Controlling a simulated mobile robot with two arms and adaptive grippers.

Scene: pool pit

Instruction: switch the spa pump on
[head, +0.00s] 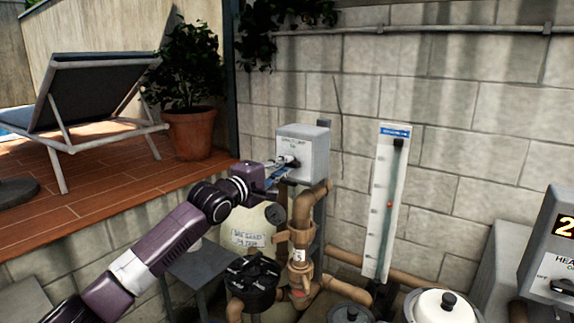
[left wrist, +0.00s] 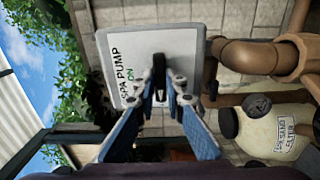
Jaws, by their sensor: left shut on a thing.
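The spa pump switch box (head: 313,152) is a grey box on the block wall, above brown pipes. In the left wrist view its pale front (left wrist: 182,48) carries the words SPA PUMP and a green ON. A black switch lever (left wrist: 158,68) stands out from that front. My left gripper (head: 290,162) is at the box's front face, and its blue fingers (left wrist: 161,96) are closed on the lever. The fingers hide the lever's outer part and any lettering beneath them. My right gripper is in neither view.
A tall white flow meter (head: 389,200) is to the right. A heater box (head: 550,240) is at the far right. A potted plant (head: 196,134) and a lounge chair (head: 85,95) stand on the deck.

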